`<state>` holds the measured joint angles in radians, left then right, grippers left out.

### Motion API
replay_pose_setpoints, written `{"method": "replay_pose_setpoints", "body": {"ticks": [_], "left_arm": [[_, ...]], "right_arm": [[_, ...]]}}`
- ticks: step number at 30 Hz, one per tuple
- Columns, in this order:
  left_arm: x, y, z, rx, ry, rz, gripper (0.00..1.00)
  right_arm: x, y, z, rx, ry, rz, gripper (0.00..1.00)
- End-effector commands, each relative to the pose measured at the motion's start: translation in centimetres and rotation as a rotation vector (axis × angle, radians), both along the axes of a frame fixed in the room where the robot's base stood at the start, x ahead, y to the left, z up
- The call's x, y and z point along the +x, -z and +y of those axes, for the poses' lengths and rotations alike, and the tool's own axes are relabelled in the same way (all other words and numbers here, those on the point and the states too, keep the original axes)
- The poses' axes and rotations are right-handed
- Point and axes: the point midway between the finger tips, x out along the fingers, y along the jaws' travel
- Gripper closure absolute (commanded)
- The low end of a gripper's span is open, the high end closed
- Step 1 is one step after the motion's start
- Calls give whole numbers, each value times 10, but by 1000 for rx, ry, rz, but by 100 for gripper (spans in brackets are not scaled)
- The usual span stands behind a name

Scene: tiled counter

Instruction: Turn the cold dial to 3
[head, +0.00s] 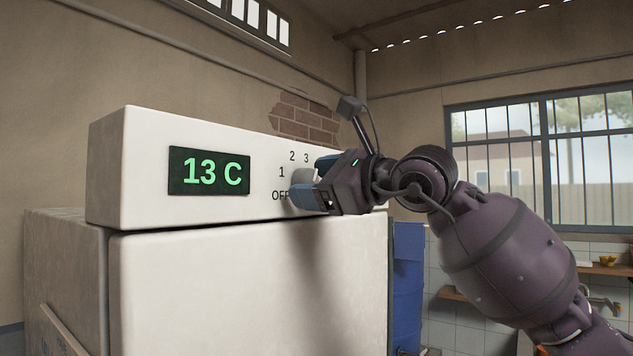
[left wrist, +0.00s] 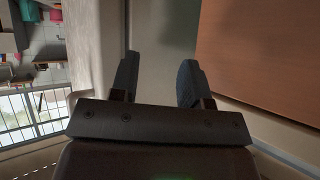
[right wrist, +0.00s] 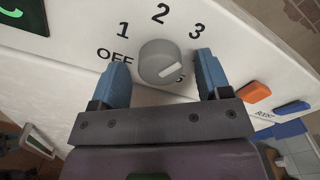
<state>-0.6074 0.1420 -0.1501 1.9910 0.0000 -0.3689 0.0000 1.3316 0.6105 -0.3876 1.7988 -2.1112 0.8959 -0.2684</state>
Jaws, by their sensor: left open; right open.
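The grey round dial (right wrist: 160,62) is on the white front panel, with OFF, 1, 2 and 3 around it in the right wrist view. A pale mark lies at its lower right, near a partly hidden label. In the head view the dial (head: 302,176) is partly covered by my right gripper (head: 318,178). In the right wrist view the open right gripper (right wrist: 161,60) has one blue finger on each side of the dial; contact is unclear. My left gripper (left wrist: 160,61) is open and empty in the left wrist view, and outside the head view.
A dark display (head: 209,171) on the panel reads 13 C in green. A blue barrel (head: 408,280) stands beside the white appliance. A brown panel (left wrist: 262,60) is near my left gripper.

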Motion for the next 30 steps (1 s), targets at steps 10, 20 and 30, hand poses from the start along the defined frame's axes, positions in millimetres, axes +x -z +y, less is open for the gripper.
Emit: {"method": "replay_pose_setpoints", "body": {"ticks": [10, 20, 30], "left_arm": [[1, 3, 0, 0, 1, 1, 57], [2, 10, -1, 0, 3, 3, 57], [1, 13, -1, 1, 4, 6, 57]], "right_arm": [[-10, 1, -15, 0, 1, -1, 30], [-44, 2, -63, -1, 3, -1, 30], [-63, 0, -87, -1, 1, 0, 30]]}}
